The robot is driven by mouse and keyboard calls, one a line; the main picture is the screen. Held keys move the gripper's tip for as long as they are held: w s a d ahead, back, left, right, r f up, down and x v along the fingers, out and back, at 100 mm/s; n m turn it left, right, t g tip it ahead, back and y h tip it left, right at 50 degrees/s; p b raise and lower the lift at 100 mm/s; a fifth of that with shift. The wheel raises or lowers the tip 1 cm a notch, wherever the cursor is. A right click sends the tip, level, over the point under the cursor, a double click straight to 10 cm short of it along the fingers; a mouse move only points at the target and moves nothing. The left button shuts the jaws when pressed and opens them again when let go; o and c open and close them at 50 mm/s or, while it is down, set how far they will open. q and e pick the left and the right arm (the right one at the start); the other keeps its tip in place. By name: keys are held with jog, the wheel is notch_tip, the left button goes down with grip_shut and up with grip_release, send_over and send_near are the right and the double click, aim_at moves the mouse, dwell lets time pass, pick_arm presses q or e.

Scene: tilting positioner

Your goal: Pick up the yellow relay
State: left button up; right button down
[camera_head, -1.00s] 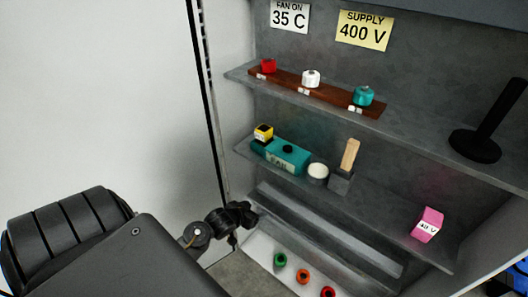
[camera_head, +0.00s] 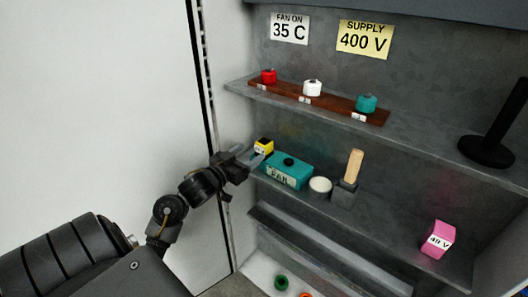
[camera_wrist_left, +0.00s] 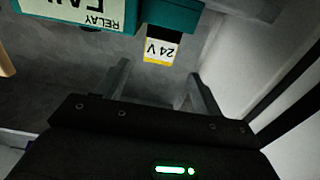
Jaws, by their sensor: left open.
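The yellow relay (camera_head: 264,146), with a black top and a white label, sits at the left end of the teal FAN relay box (camera_head: 289,172) on the middle shelf. In the left wrist view the relay (camera_wrist_left: 160,50) shows its "24 V" label upside down, against the teal housing (camera_wrist_left: 172,17). My left gripper (camera_head: 257,158) is at the shelf's left end, close to the relay. In the wrist view its open fingers (camera_wrist_left: 162,82) stand either side of the relay's line, with the relay just beyond the tips. The fingers partly hide the relay's lower part in the head view. My right gripper is not in view.
A white round pot (camera_head: 320,187) and a block with a wooden handle (camera_head: 353,168) stand right of the box. A pink 48 V block (camera_head: 438,240) is farther right. The upper shelf (camera_head: 425,137) is above, and the cabinet's left wall is close to my gripper.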

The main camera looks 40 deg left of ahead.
aim_at(268, 139)
pick_arm(q)
jog(key=shift+w+f, duration=0.15)
jog(key=shift+w, duration=4.9)
